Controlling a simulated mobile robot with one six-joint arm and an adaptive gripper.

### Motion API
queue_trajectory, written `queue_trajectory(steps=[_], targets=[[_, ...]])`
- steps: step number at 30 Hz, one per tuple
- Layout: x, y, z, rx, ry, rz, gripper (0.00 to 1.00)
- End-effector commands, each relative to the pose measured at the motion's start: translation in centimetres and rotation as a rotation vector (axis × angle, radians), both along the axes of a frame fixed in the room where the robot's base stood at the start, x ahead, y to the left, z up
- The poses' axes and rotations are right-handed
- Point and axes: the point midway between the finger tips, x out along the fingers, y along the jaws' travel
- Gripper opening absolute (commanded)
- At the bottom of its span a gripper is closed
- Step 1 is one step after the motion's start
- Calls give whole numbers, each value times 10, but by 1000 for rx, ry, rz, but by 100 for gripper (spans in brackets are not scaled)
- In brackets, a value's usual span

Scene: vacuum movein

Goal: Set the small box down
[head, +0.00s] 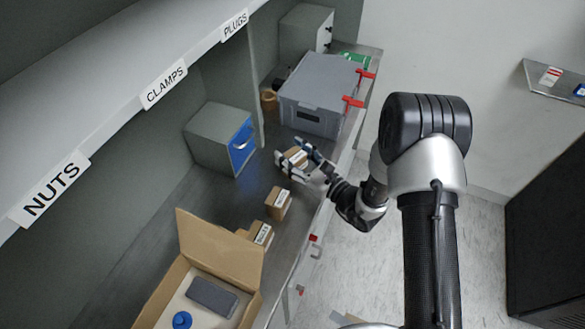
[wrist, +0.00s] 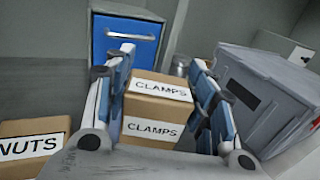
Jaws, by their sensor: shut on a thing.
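My gripper (head: 289,151) is shut on a small brown cardboard box (head: 295,158) over the grey shelf, between the blue-fronted cabinet and the grey lidded crate. In the wrist view, my gripper (wrist: 162,58) has one finger on each side of the small box (wrist: 155,107). The box shows white CLAMPS labels on two faces. Its underside is hidden, so I cannot tell whether it touches the shelf (head: 215,205).
A blue-fronted cabinet (head: 241,147) stands left of my gripper, a grey crate (head: 318,92) with red latches behind. A NUTS box (wrist: 35,148) sits at left in the wrist view. Small boxes (head: 278,204) and an open carton (head: 225,240) stand nearer. An upper ledge (head: 110,70) carries labels.

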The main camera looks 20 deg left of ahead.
Motion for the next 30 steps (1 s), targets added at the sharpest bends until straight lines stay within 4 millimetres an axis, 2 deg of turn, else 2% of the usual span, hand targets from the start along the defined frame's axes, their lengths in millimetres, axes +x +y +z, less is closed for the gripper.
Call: queue_trajectory(steps=[5,13,24,25,30], targets=[[1,0,-11,2,-3,0,20],[0,0,-49,2,-1,0,20],[0,0,-52,2,-3,0,20],[0,0,-52,1,-2,0,52],[0,0,-51,1,-2,0,63]])
